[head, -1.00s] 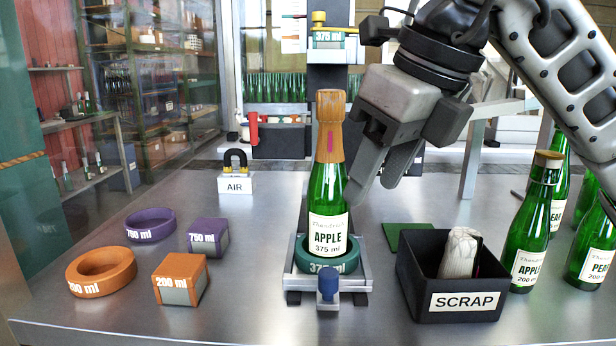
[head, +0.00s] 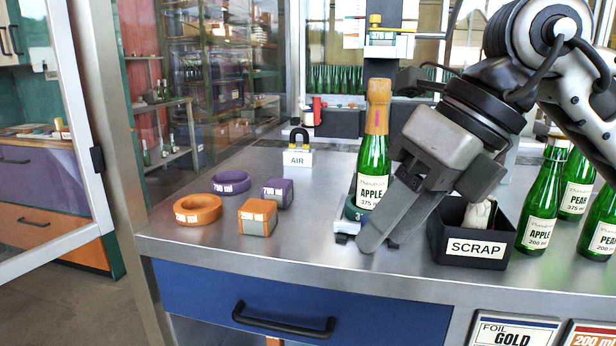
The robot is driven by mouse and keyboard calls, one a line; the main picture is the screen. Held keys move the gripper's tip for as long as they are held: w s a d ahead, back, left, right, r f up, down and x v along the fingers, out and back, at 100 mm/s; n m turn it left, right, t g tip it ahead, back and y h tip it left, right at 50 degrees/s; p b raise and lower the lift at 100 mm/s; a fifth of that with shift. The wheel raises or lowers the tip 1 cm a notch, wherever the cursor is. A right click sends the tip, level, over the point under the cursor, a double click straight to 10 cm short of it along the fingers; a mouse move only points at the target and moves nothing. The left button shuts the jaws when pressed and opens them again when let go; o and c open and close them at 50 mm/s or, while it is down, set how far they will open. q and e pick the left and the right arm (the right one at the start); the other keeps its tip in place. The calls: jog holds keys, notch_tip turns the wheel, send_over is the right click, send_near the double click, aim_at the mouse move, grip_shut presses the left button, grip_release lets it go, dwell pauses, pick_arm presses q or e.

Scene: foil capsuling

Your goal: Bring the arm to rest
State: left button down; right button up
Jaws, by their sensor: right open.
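My right gripper (head: 385,222) is open and empty, its fingers pointing down and left in front of the bottle stand. A green apple bottle (head: 371,165), labelled 375 ml and capped with orange-gold foil (head: 377,105), stands upright in the green ring (head: 352,211) on the stand. The gripper and its fingers hide the right part of the stand. I cannot tell whether a finger touches the stand; none is around the bottle. My left gripper is not in view.
A black SCRAP bin (head: 478,249) with crumpled pale material stands right of the gripper, with several green bottles (head: 541,215) beyond. Orange (head: 198,209) and purple (head: 231,183) rings and two blocks (head: 257,217) lie left. The bench's front left is clear. A blue drawer (head: 300,305) is below.

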jog(key=s+a+g+y, duration=0.6)
jog(key=a+g+y, duration=0.2)
jog(key=a+y, duration=0.3)
jog(key=w+d+f+m+t+y+p, duration=0.1)
jog(key=w+d+f+m+t+y, duration=0.3)
jog(key=m+t, duration=0.75)
jog(key=w+d+f+m+t+y+p, duration=0.1)
jog(key=w+d+f+m+t, duration=0.3)
jog(key=m+t, duration=0.75)
jog(key=w+d+f+m+t+h, duration=0.3)
jog(key=f+m+h, duration=0.6)
jog(key=m+h, duration=0.3)
jog(key=s+d+f+m+g+h, duration=0.2)
jog(key=s+f, duration=0.4)
jog(key=f, duration=0.5)
jog(key=s+d+f+m+g+h, duration=0.3)
jog(key=s+f+m+g+h, duration=0.1)
jog(key=f, duration=0.7)
jog(key=s+m+g, duration=0.1)
jog(key=s+g, duration=0.1)
jog(key=s, duration=0.1)
jog(key=shift+s+d+f+p, duration=0.2)
jog(key=shift+s+p, duration=0.05)
jog(key=shift+p, duration=0.05)
